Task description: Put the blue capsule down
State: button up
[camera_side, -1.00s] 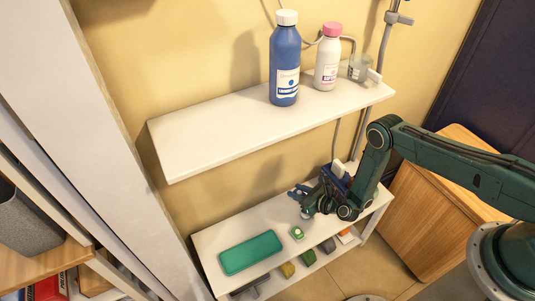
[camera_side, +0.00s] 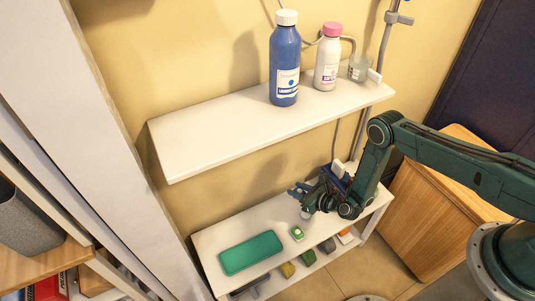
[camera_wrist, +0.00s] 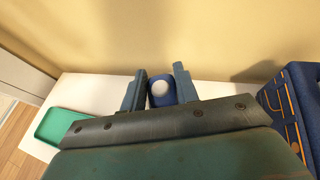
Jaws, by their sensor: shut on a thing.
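My gripper (camera_wrist: 158,88) is shut on the blue capsule (camera_wrist: 162,96), which sits between the two fingers in the wrist view with a round white end showing. In the side view my gripper (camera_side: 303,195) is over the right half of the lower white shelf (camera_side: 215,240); the capsule is mostly hidden there by the fingers. I cannot tell whether the capsule touches the shelf. A teal tray (camera_side: 250,253) lies on the left part of this shelf, and it also shows at the left in the wrist view (camera_wrist: 58,124).
A green-and-white item (camera_side: 297,233) lies right of the tray. The upper shelf (camera_side: 200,140) holds a blue bottle (camera_side: 285,60), a pink-capped bottle (camera_side: 327,60) and a clear beaker (camera_side: 359,68). Several coloured items sit below the lower shelf.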

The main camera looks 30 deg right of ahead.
notch_tip(320, 180, up, 10)
send_over(296, 209)
jog(key=shift+w+f, duration=0.1)
jog(key=shift+f, duration=9.9)
jog(key=shift+r, duration=0.2)
